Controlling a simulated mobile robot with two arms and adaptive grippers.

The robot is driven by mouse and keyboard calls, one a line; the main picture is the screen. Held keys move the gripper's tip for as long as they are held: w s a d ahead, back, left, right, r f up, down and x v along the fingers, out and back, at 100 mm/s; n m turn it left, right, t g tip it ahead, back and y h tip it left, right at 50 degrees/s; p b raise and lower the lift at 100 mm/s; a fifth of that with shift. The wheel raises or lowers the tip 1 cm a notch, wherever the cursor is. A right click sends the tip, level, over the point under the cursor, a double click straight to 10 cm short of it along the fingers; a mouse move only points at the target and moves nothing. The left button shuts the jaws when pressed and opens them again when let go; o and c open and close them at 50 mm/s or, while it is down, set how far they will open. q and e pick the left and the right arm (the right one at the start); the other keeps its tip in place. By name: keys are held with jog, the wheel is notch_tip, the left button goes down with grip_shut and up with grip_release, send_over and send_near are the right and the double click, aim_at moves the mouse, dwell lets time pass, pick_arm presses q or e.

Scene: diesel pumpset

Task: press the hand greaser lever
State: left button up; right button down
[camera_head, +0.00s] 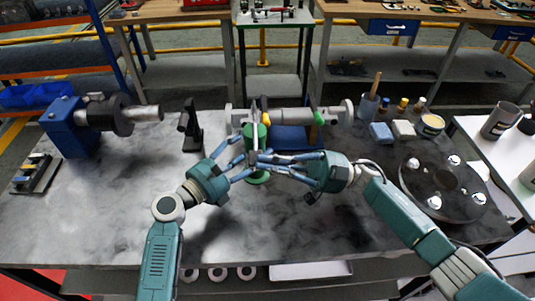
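The hand greaser (259,134) is a green upright cylinder near the middle of the table, with a green round foot showing below my fingers. My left gripper (246,154) reaches it from the lower left, with its fingers spread at the green body. I cannot tell whether they touch it. My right gripper (262,163) comes in from the right, its long fingers pointing left and their tips overlapping the greaser's front. The fingers of both grippers cross in the view and hide much of the greaser. The lever cannot be clearly told apart from the fingers.
A grey shaft assembly (292,115) lies behind the greaser. A blue motor-like unit (66,127) and a black stand (190,127) are at left. A dark round plate (443,186) and small bottles (402,105) are at right. The front of the grey table (110,225) is clear.

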jog(key=shift+f, duration=0.9)
jog(key=d+r, duration=0.1)
jog(key=d, duration=0.8)
jog(key=shift+d+r, duration=0.25)
jog(key=shift+r, duration=0.05)
jog(key=shift+s, duration=0.1)
dwell(0.4)
jog(key=w+r+m+t+h, duration=0.1)
jog(key=w+r+m+t, duration=0.3)
jog(key=r+m, duration=0.6)
jog(key=m+t, duration=0.1)
jog(key=m, duration=0.1)
jog(key=shift+d+m+t, duration=0.2)
jog(key=shift+m+t, duration=0.1)
jog(key=shift+a+r, duration=0.1)
jog(key=shift+a, duration=0.05)
